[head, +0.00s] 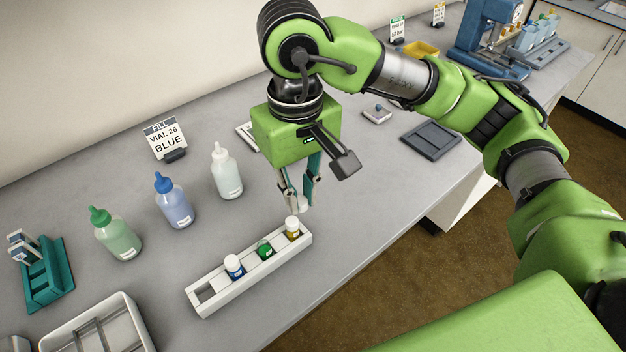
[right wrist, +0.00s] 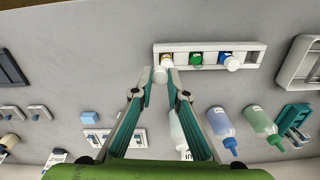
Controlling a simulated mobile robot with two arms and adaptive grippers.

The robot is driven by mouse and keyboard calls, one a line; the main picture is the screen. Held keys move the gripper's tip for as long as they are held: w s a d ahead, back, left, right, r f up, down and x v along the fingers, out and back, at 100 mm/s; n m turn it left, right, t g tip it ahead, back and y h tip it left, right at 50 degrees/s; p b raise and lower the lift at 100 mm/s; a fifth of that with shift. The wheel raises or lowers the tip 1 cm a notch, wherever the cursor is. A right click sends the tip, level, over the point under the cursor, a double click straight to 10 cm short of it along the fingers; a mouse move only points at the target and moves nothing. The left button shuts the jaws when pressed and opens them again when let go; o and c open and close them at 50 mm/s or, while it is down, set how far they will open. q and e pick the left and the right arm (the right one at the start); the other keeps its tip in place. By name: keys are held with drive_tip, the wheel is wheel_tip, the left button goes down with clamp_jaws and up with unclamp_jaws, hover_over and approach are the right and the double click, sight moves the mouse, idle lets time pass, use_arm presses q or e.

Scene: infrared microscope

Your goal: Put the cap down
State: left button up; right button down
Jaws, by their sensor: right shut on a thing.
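My right gripper (head: 303,200) is shut on a small white cap (head: 304,204), held above the bench just behind the right end of the white vial rack (head: 207,309). In the right wrist view the cap (right wrist: 160,75) sits between the fingertips (right wrist: 161,72). The rack holds a blue vial (head: 236,270) with a white cap, a green vial (head: 265,251) that looks uncapped, and a yellow vial (head: 293,235) with a white top. The rack also shows in the right wrist view (right wrist: 253,55). My left gripper is not in view.
Green (head: 118,236), blue (head: 175,203) and clear (head: 227,174) squeeze bottles stand behind the rack. A sign (head: 166,138) reads "FILL VIAL 26 BLUE". A teal stand (head: 48,285) and white tray (head: 97,325) are at left.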

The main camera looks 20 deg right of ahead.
drive_tip(key=w+d+f+p, duration=0.1)
drive_tip(key=w+f, duration=0.1)
drive_tip(key=w, duration=0.1)
drive_tip(key=w+d+f+p, duration=0.1)
drive_tip(key=w+f, duration=0.1)
drive_tip(key=w, duration=0.1)
drive_tip(key=w+d+f+p, duration=0.1)
drive_tip(key=w+f, duration=0.2)
drive_tip(key=shift+d, duration=0.4)
drive_tip(key=shift+w+f+p, duration=0.3)
drive_tip(key=shift+w+f, duration=0.1)
drive_tip(key=shift+f, duration=0.05)
drive_tip(key=f, duration=0.1)
drive_tip(key=f+p, duration=0.2)
drive_tip(key=shift+w+d, duration=0.2)
drive_tip(key=shift+w, duration=0.05)
drive_tip(key=shift+f, duration=0.7)
drive_tip(key=c, duration=2)
unclamp_jaws()
drive_tip(key=shift+w+r, duration=0.1)
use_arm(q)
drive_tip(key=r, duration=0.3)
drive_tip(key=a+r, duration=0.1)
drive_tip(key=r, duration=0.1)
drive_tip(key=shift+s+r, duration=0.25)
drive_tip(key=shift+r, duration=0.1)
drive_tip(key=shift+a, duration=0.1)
